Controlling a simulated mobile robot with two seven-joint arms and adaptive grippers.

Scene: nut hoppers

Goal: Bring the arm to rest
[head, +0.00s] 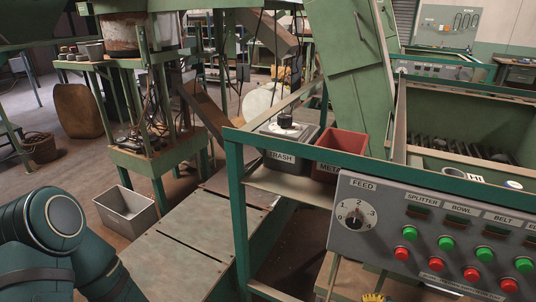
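A dark teal link of my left arm fills the lower left corner of the head view. Its gripper is outside the picture. My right arm and its gripper do not show. The control panel (425,235) stands at the lower right. It has a feed dial (354,216) and rows of green and red buttons.
A grey trash bin (286,161) and a red metal bin (341,148) sit in a green frame (236,215). A grey open box (124,212) is on the floor at left. A green machine stand (150,160) rises behind it.

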